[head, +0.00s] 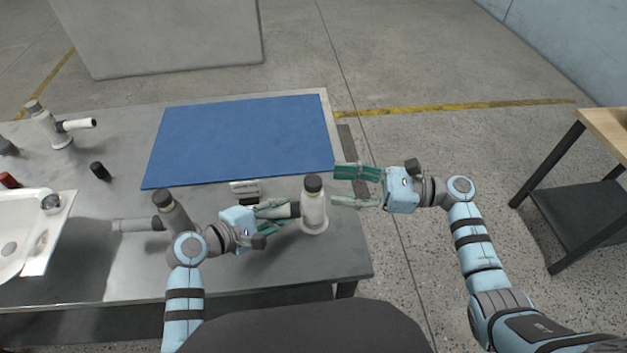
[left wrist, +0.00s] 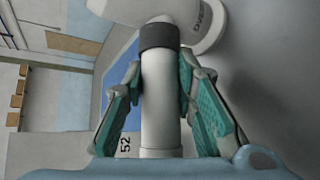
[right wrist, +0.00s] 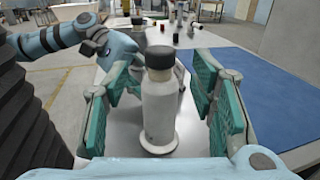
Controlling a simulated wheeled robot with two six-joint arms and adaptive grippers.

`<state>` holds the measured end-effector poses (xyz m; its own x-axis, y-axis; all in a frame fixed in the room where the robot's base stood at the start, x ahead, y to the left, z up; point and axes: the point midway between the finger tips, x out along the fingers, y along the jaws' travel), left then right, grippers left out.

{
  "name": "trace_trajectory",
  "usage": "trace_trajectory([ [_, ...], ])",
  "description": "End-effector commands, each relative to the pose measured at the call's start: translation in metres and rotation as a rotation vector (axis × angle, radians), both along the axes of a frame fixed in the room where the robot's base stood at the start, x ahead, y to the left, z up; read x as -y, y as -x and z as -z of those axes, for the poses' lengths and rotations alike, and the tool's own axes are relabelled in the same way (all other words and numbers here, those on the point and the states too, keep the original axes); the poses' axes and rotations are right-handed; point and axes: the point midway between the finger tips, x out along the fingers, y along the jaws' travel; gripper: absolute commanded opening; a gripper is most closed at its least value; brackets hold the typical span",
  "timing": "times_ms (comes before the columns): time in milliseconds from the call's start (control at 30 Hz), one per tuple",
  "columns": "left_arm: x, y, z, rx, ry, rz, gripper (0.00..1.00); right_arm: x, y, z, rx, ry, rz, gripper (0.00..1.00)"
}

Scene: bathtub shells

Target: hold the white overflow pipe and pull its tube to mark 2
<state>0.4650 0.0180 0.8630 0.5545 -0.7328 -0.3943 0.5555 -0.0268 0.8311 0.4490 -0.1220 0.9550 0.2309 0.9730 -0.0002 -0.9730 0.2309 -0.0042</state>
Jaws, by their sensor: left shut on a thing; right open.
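The white overflow pipe (head: 314,211) stands upright on the metal table, with a dark cap and a round flange. Its side tube points left. My left gripper (head: 276,209) is shut on this tube; the left wrist view shows the pale tube (left wrist: 160,100) between the green finger pads, with a dark collar beyond. My right gripper (head: 357,186) is open, just right of the pipe. In the right wrist view the pipe body (right wrist: 159,110) stands ahead between the spread fingers, apart from them. Mark 2 cannot be made out.
A blue mat (head: 240,138) lies behind. A grey pipe (head: 172,212) stands left of my left gripper, and another white pipe (head: 58,128) is at the far left. A white basin (head: 60,215) sits at the left edge. The table's right edge is close to the overflow pipe.

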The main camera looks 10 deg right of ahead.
Motion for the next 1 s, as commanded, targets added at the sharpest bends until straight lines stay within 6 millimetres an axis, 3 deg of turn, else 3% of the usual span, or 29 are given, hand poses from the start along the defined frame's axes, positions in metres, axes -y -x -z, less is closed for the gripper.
trace_trajectory([
  [100,0.0,0.0,0.0,0.0,0.0,0.0,0.0,-0.031,-0.007,-0.001,0.002,-0.005,0.0,0.51],
  [233,0.0,0.0,0.0,0.0,0.0,0.0,0.0,-0.054,-0.013,-0.001,-0.001,-0.003,0.001,0.51],
  [567,0.0,0.0,0.0,0.001,0.001,0.0,0.0,-0.065,-0.016,-0.001,-0.002,-0.003,0.003,0.51],
  [900,0.0,0.0,0.0,0.001,0.001,0.0,0.0,-0.065,-0.016,0.0,-0.003,-0.003,0.003,0.0],
  [1000,0.0,0.0,0.0,0.001,0.001,0.0,0.0,-0.065,-0.016,0.0,-0.003,-0.003,0.003,0.0],
])
